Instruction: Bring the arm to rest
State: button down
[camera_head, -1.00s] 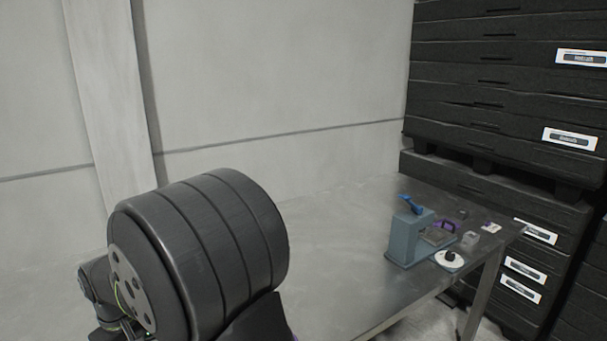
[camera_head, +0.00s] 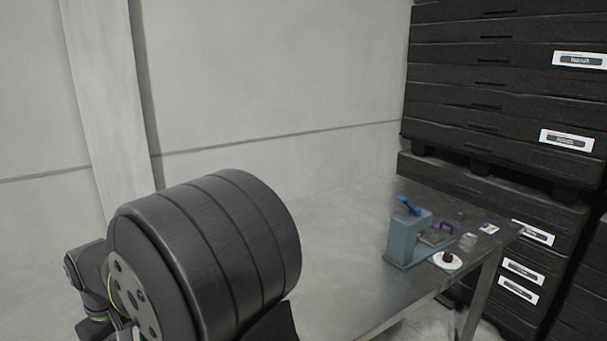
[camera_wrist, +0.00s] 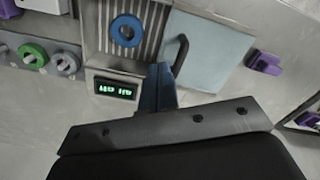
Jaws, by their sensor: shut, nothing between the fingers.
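My gripper (camera_wrist: 160,75) shows in the wrist view as blue-grey fingers close together beyond a dark bracket. It is shut and empty. The fingers point at a machine with a green-digit display (camera_wrist: 115,88), a blue ring (camera_wrist: 126,30) on a ribbed panel and a pale blue lid (camera_wrist: 218,45) with a dark handle. I cannot tell whether the fingertips touch the machine. In the head view my large dark arm joint fills the lower left, and my gripper is out of sight there.
A metal table (camera_head: 345,245) carries a grey-blue press (camera_head: 408,240) with a blue lever, a purple-handled item (camera_head: 446,228), a white disc (camera_head: 436,262) and small pieces. Black crates (camera_head: 500,95) stand behind it. The wrist view shows a green ring (camera_wrist: 33,53) and a purple block (camera_wrist: 265,63).

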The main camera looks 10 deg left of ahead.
notch_tip(320, 180, down, 4)
jog(key=shift+s+a+r, duration=0.1)
jog(key=shift+s+r, duration=0.05)
jog(key=shift+r, duration=0.05)
jog(key=w+d, duration=0.8)
jog(key=shift+w+r, duration=0.15)
jog(key=shift+r, duration=0.3)
jog(key=shift+d, duration=0.1)
dwell(1.8)
